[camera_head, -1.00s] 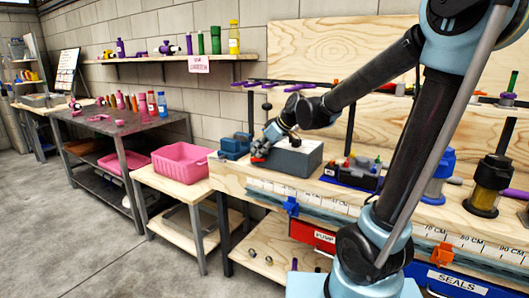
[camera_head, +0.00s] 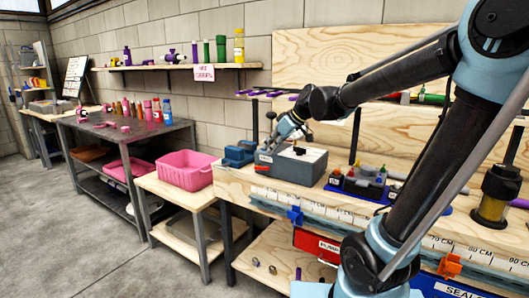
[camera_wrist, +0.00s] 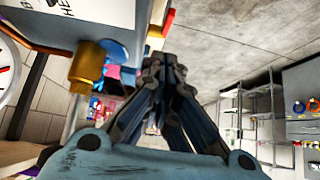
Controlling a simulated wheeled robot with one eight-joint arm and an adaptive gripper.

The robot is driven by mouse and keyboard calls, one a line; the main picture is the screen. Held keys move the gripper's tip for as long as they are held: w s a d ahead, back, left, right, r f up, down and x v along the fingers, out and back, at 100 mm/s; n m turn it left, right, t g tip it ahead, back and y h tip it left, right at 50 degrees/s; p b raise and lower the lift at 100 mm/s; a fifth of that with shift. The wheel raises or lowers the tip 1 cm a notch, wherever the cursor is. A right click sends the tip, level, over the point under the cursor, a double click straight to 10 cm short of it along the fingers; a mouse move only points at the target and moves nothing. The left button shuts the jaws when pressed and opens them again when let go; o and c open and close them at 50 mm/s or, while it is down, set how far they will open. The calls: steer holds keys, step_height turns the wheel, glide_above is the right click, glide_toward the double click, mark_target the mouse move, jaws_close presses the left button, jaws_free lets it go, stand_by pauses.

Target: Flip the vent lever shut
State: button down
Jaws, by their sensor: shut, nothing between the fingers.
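A small red lever (camera_head: 262,168) shows low on the front left of a grey box (camera_head: 300,172) on the wooden bench; I take it to be the vent lever. It looks roughly level and sticks out to the left. My gripper (camera_head: 270,146) is shut and empty, above the box's front left corner and apart from the lever. In the wrist view my gripper's fingers (camera_wrist: 163,68) are together. A red piece (camera_wrist: 165,22) shows just beyond their tips; I cannot tell whether it is the lever.
A blue vise-like block (camera_head: 238,154) stands left of the box. A tray of small parts (camera_head: 358,184) stands to its right. A pink bin (camera_head: 187,172) is on a lower table. The wrist view shows a brass fitting (camera_wrist: 86,66) and a gauge (camera_wrist: 6,72) close by at left.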

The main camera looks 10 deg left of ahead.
steer(key=shift+s+d+r, duration=0.35)
steer(key=shift+d+r, duration=0.1)
steer(key=shift+d, duration=0.35)
steer(key=shift+s+d+r, duration=0.35)
steer(key=shift+d+r, duration=0.05)
steer(key=shift+d, duration=0.35)
steer(key=shift+s+d+r, duration=0.35)
steer(key=shift+d+r, duration=0.1)
steer(key=shift+d, duration=0.35)
